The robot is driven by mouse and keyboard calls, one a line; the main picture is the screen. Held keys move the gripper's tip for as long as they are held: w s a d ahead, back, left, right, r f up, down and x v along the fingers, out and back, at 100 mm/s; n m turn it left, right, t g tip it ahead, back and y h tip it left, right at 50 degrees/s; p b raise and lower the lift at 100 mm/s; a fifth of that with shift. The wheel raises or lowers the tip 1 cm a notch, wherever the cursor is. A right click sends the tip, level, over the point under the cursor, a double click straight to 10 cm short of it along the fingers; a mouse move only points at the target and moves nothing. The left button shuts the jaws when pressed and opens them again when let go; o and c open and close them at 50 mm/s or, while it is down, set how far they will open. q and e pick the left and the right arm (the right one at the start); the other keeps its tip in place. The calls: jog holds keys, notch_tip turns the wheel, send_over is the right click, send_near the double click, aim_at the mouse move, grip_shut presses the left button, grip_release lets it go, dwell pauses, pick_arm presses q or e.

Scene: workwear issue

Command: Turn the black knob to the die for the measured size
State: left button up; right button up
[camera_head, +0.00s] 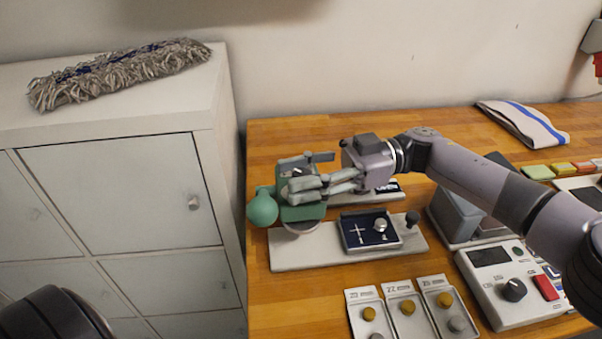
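A black knob (514,290) sits on the front of a light grey control box at the lower right, beside a red button. My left gripper is out of view. Which die is selected cannot be read.
A dark blue tray (369,231) with small metal parts lies on the plate. Several numbered cards with round pieces (407,308) lie in front. The control box (487,291) is at right. A white cabinet (120,190) with a mop head (120,72) borders the table's left.

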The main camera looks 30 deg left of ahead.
jog(key=shift+o, duration=0.2)
jog(key=v, duration=0.7)
jog(key=shift+w+d, duration=0.15)
jog(key=shift+w, duration=0.05)
jog(key=shift+f, duration=0.1)
dwell(0.3)
